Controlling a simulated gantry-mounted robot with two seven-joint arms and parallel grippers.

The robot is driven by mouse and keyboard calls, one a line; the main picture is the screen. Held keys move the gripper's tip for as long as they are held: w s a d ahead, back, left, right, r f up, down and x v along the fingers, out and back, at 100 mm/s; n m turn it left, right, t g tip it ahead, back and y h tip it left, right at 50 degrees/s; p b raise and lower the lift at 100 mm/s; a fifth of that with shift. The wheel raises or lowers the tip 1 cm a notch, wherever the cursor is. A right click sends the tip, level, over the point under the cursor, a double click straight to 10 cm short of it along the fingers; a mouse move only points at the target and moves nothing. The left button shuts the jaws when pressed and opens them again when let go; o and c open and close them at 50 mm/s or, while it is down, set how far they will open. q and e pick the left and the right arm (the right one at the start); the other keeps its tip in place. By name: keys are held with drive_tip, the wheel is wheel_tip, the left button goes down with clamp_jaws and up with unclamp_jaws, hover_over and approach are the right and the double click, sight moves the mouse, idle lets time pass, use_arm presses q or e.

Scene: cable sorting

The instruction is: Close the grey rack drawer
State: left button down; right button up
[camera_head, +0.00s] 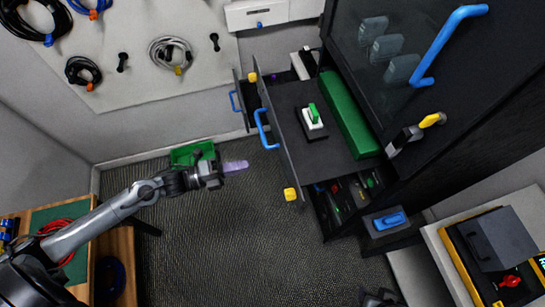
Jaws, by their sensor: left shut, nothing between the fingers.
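The grey rack drawer (333,138) stands pulled out of the dark rack (440,130), right of centre. Its front carries a blue handle (262,130) and yellow corner knobs (290,193). A small block with a green and white switch (313,116) sits on its top, with a long green block (348,115) toward the rack. My left gripper (234,167) is shut and empty. It appears left of the drawer front, with a visible gap between them. My right gripper cannot be made out.
Another narrow panel with a blue handle (237,101) stands out behind the drawer. A green bin (192,153) lies by the wall, beyond my left gripper. A wooden workbench (115,245) is at lower left. Carpeted floor (245,235) is clear before the drawer.

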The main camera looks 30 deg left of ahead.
sight(283, 156)
use_arm(q)
drive_tip(key=p+x, duration=0.1)
drive_tip(key=x, duration=0.7)
drive_tip(key=shift+w+d+r, duration=0.1)
drive_tip(key=shift+w+d, duration=0.05)
drive_tip(key=shift+w, duration=0.1)
drive_tip(key=shift+w+d+p, duration=0.35)
drive_tip(key=shift+w+d, duration=0.1)
drive_tip(key=shift+d, duration=0.15)
drive_tip(key=shift+w, duration=0.1)
